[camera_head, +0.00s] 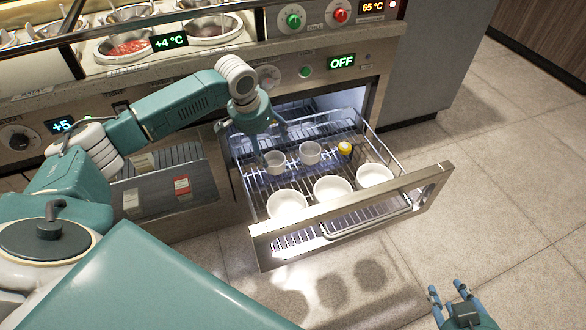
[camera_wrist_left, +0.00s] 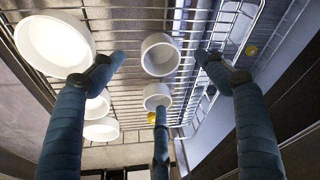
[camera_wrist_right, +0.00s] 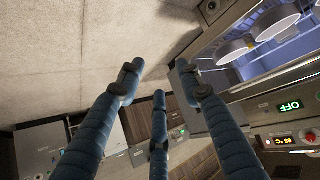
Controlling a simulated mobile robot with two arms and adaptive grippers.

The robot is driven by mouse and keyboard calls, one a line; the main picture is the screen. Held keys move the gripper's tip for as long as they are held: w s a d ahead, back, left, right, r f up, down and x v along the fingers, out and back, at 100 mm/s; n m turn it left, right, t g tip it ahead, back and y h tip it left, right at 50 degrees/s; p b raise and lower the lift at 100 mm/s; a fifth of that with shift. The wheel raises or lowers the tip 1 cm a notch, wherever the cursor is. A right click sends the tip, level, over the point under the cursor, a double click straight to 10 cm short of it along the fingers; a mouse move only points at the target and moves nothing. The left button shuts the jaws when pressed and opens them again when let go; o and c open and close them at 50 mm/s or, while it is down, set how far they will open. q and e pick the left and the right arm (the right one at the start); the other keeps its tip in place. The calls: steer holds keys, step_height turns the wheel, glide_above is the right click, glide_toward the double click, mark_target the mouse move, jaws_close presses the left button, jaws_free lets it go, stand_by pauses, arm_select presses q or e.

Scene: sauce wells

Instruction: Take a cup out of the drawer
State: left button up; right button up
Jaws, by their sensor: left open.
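The drawer (camera_head: 262,226) is pulled out, with a wire rack inside. Two small grey-white cups stand on the rack toward its back: a left cup (camera_head: 275,162) and a right cup (camera_head: 310,152). My left gripper (camera_head: 262,138) hangs over the drawer's back left part, just behind the left cup. In the left wrist view its fingers (camera_wrist_left: 158,85) are spread and empty, with the nearer cup (camera_wrist_left: 160,55) between them and the other cup (camera_wrist_left: 156,96) by the middle finger. My right gripper (camera_head: 455,297) is open and empty over the floor, right of the drawer.
Three wider white bowls (camera_head: 333,188) stand along the drawer's front. A small yellow item (camera_head: 345,148) lies right of the cups. A second open compartment (camera_head: 160,200) with a red-labelled item is to the left. The floor (camera_head: 500,180) at right is clear.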

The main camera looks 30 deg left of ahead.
arm_select(q)
steer(key=shift+f, duration=0.1)
steer(key=b, duration=0.2)
glide_toward(275, 161)
steer(key=shift+s+d+f, duration=0.2)
steer(key=shift+d+f, duration=0.15)
steer(key=shift+f, duration=0.15)
steer(key=shift+s+d+f, duration=0.2)
steer(key=shift+d+f, duration=0.15)
steer(key=shift+f, duration=0.45)
arm_select(e)
steer(key=w+a+r+t+y, duration=0.25)
steer(key=w+r+t, duration=0.4)
steer(key=r, duration=0.45)
arm_select(q)
steer(key=shift+b+x, duration=0.75)
steer(key=shift+x, duration=0.4)
steer(key=shift+b+x, duration=0.55)
steer(key=shift+x, duration=0.55)
steer(key=shift+w+f, duration=0.1)
steer(key=c, duration=1.2)
arm_select(e)
step_height(275, 161, up, 14)
steer(key=a+t+y, duration=0.2)
steer(key=t, duration=0.4)
steer(key=shift+s+f, duration=0.15)
steer(key=shift+s, duration=0.1)
steer(key=shift+f+t+h, duration=0.1)
steer(key=shift+t+h, duration=0.15)
